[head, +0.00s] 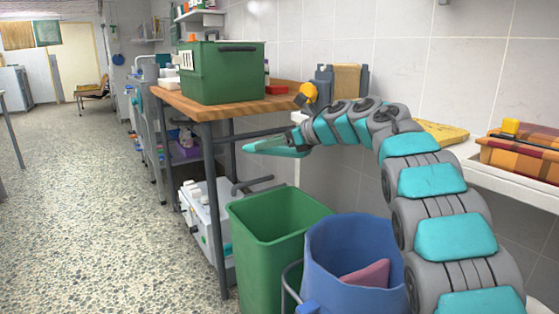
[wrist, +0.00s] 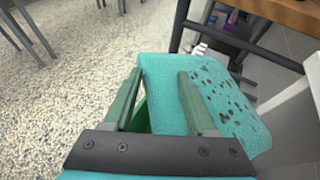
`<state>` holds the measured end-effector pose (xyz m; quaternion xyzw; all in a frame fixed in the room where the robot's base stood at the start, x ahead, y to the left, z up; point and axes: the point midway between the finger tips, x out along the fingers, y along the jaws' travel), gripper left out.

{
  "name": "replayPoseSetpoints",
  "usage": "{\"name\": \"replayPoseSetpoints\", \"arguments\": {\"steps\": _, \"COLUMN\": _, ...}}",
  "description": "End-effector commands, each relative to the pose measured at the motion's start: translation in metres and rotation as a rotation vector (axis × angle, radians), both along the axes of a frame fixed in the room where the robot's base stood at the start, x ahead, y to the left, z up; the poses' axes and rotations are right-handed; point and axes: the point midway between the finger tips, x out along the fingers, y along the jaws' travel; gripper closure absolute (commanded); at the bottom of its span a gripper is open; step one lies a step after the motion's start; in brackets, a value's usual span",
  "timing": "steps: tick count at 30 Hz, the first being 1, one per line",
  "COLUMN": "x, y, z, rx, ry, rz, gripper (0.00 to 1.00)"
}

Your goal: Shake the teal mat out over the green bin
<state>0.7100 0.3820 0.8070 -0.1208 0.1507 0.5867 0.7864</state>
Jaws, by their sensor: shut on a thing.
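The teal mat (head: 273,147) hangs out from my gripper (head: 301,140) in the head view, above the green bin's far rim in the picture. In the wrist view the mat (wrist: 219,92) is spread beyond and under the fingers, with many dark specks on its right part. My gripper (wrist: 159,74) is shut on the mat; its two green fingers stand apart with the mat's cloth between them. The green bin (head: 262,262) stands open on the floor below. Its inner bottom is hidden. A green sliver shows beside the left finger in the wrist view.
A blue bin (head: 335,250) with a pink cloth inside stands right of the green bin. A wooden-topped table (head: 190,105) bears a green box (head: 222,75); its legs and rails are close to the mat. A white shelf (head: 500,183) lines the wall. Floor at left is clear.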

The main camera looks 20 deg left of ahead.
Motion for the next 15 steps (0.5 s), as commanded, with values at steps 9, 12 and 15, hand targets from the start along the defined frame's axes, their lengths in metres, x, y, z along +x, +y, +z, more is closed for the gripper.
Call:
{"name": "replayPoseSetpoints", "arguments": {"steps": 9, "x": 0.001, "y": -0.001, "z": -0.035, "rx": -0.001, "ry": 0.000, "rz": -0.002, "gripper": 1.00}}
{"name": "replayPoseSetpoints", "arguments": {"steps": 12, "x": 0.001, "y": -0.001, "z": -0.056, "rx": 0.000, "ry": -0.001, "rz": -0.002, "gripper": 1.00}}
{"name": "replayPoseSetpoints", "arguments": {"steps": 15, "x": 0.000, "y": 0.000, "z": -0.070, "rx": 0.000, "ry": -0.001, "rz": -0.001, "gripper": 1.00}}
